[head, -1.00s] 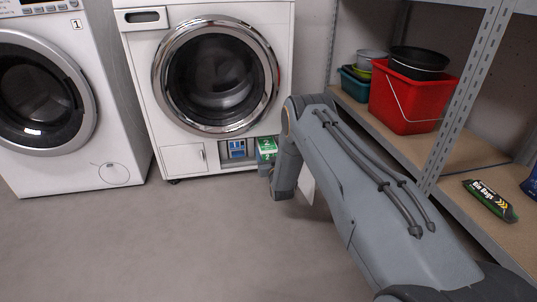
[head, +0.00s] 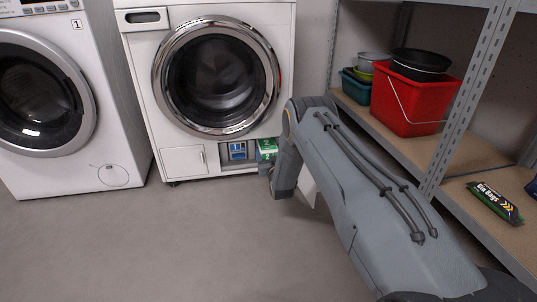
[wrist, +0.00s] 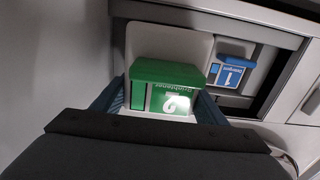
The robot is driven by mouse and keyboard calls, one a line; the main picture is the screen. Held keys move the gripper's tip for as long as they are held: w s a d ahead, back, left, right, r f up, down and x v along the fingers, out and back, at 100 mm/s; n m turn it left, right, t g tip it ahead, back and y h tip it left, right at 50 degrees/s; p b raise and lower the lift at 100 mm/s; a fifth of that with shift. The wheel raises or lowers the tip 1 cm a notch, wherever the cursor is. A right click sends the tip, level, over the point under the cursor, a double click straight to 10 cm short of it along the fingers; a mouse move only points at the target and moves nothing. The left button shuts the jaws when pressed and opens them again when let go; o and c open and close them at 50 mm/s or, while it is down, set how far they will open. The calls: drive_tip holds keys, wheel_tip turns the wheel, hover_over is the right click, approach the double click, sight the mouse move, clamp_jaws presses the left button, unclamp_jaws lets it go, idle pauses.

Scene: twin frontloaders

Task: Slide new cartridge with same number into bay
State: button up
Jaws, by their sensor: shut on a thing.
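My gripper (wrist: 160,102) is shut on a green cartridge (wrist: 166,72), with a blue finger on each side of it. The cartridge's label shows a 2 and "brightener", upside down in the wrist view. In the head view the green cartridge (head: 267,147) is at the lower right of the middle washing machine (head: 216,75), beside the bay opening. A blue cartridge (head: 237,150) labelled 1 sits in the bay; it also shows in the wrist view (wrist: 233,72), right of the green one. How deep the green cartridge sits is hidden.
Another washer (head: 75,110) marked 1 stands at the left. A small closed flap (head: 197,158) is left of the bay. A metal shelf at the right holds a red bucket (head: 410,100) and a bin-bag roll (head: 494,203). The floor in front is clear.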

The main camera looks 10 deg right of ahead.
drive_tip(key=shift+w+r+b, duration=0.1)
drive_tip(key=shift+w+b, duration=1)
drive_tip(key=shift+w, duration=0.6)
